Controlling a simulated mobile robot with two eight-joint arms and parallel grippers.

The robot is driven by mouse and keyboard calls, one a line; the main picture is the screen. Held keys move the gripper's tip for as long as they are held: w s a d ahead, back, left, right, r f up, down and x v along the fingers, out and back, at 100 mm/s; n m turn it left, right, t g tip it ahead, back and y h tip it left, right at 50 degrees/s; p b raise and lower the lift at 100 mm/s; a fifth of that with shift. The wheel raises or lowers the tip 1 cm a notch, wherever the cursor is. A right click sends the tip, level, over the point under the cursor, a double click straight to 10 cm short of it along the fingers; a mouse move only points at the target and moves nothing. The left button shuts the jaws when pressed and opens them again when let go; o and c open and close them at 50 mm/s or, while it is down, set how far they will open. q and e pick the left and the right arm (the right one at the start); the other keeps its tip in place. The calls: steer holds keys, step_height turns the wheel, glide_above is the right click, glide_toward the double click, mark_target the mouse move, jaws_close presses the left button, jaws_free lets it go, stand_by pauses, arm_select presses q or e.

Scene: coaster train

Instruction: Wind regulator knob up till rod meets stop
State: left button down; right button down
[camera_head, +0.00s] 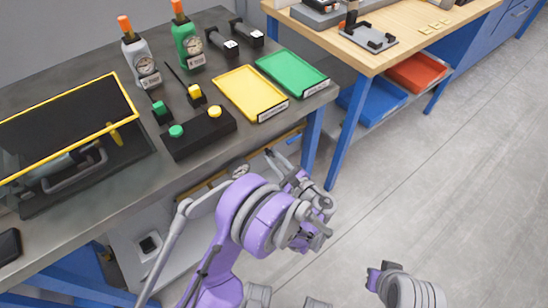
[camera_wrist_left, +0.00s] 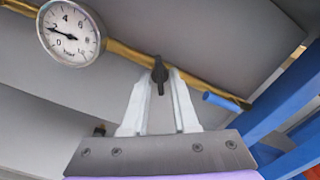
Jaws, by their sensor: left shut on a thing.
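In the left wrist view a small black knob (camera_wrist_left: 159,72) sits on a brass pipe (camera_wrist_left: 120,48), between the white fingertips of my left gripper (camera_wrist_left: 160,80). The gripper is shut on it. A round white dial gauge (camera_wrist_left: 70,32) on the same pipe, left of the knob, has its needle near 2. In the head view my left gripper (camera_head: 270,157) reaches under the dark bench beside the gauge (camera_head: 238,170); my purple arm partly covers that area and the knob cannot be made out. I cannot make out a rod or a stop.
The dark bench top (camera_head: 70,190) overhangs the pipe. It carries a yellow tray (camera_head: 250,92), a green tray (camera_head: 292,72) and a black button box (camera_head: 198,132). A blue tube end (camera_wrist_left: 220,101) is right of the knob. A blue bench leg (camera_head: 312,140) stands near my gripper. Open floor lies right.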

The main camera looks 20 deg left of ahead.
arm_select(q)
steer(key=shift+n+b, duration=0.4)
steer(key=shift+n, duration=1)
steer(key=c, duration=0.7)
jaws_free()
steer(key=v, duration=1.1)
steer(key=shift+p, duration=0.3)
